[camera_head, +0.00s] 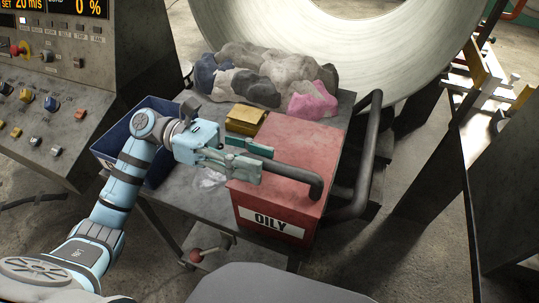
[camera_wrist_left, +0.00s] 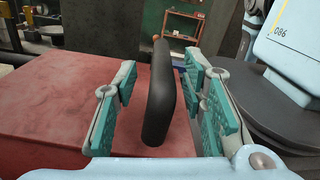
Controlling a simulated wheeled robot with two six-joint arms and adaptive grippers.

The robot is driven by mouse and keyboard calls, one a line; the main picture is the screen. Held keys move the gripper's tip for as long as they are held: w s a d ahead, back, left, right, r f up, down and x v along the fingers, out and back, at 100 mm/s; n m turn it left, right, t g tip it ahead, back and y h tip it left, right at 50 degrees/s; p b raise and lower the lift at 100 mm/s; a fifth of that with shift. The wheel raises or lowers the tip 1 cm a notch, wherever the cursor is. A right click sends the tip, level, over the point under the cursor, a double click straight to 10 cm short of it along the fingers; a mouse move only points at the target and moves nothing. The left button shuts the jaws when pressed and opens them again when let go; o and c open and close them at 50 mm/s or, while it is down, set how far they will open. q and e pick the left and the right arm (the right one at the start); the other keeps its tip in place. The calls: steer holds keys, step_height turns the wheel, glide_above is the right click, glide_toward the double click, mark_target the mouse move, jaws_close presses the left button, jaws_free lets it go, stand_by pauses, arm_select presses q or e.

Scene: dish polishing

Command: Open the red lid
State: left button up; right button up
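A red bin labelled OILY (camera_head: 272,222) stands on the cart, and its flat red lid (camera_head: 305,145) looks shut. The lid also fills the lower left of the left wrist view (camera_wrist_left: 50,115). A dark bar handle (camera_head: 295,173) runs across the lid; it stands upright in the wrist view (camera_wrist_left: 158,95). My left gripper (camera_head: 258,161) is over the left part of the lid, at the handle's far end. In the wrist view its teal-padded fingers (camera_wrist_left: 160,105) are open on either side of the handle, with gaps on both sides. My right gripper is not in view.
A heap of rags (camera_head: 270,75) lies at the cart's back, with a yellow box (camera_head: 245,118) in front. A dark blue bin (camera_head: 115,150) is left, behind my arm. The cart's push bar (camera_head: 366,165) curves along the bin's right. A control panel (camera_head: 50,95) stands far left.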

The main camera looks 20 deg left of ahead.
mark_target(269, 161)
arm_select(q)
steer(key=shift+s+d, duration=0.15)
steer(key=shift+d, duration=0.65)
steer(key=shift+s+d, duration=0.1)
steer(key=shift+d, duration=0.65)
steer(key=shift+c, duration=0.3)
jaws_close()
